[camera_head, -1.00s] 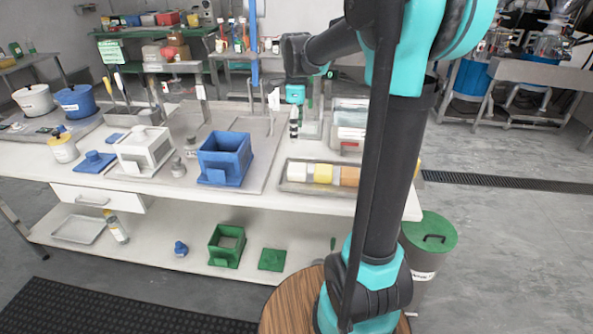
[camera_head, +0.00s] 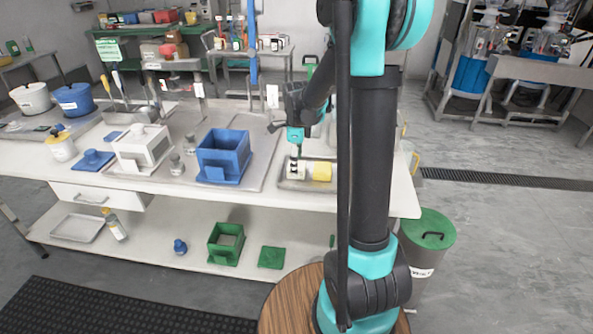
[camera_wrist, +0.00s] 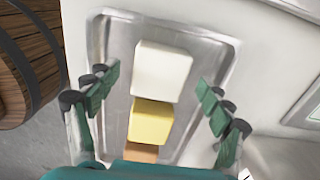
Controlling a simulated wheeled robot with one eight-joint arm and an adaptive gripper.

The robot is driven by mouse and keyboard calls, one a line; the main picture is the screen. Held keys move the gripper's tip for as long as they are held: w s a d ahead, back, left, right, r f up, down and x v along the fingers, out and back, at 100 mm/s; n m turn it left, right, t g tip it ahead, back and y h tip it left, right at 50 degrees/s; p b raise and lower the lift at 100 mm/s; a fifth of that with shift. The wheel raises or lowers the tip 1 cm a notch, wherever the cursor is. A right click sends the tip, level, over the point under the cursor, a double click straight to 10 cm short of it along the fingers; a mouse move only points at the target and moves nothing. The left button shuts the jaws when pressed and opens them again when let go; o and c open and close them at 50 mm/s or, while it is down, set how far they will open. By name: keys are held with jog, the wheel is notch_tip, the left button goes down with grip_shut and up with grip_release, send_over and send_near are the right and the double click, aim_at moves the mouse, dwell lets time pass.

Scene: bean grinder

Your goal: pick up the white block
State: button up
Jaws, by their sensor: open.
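The white block (camera_wrist: 161,72) lies at the end of a row of blocks in a metal tray (camera_wrist: 119,28) in the wrist view. A yellow block (camera_wrist: 152,122) sits beside it, and a tan block (camera_wrist: 141,152) follows, partly hidden by my gripper body. My gripper (camera_wrist: 155,85) is open, with its green fingers on either side of the row and apart from the white block. In the head view my gripper (camera_head: 296,150) is above the left end of the tray (camera_head: 285,183). There the white block is mostly hidden behind it, and the yellow block (camera_head: 321,171) shows.
A blue open box (camera_head: 223,155) stands left of the tray on the bench. A white box (camera_head: 142,150) and small grey weights stand farther left. A wooden barrel (camera_wrist: 30,60) shows at the left of the wrist view.

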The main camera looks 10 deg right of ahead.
jog(key=shift+f, duration=0.95)
jog(key=c, duration=1.4)
jog(key=shift+r, duration=0.1)
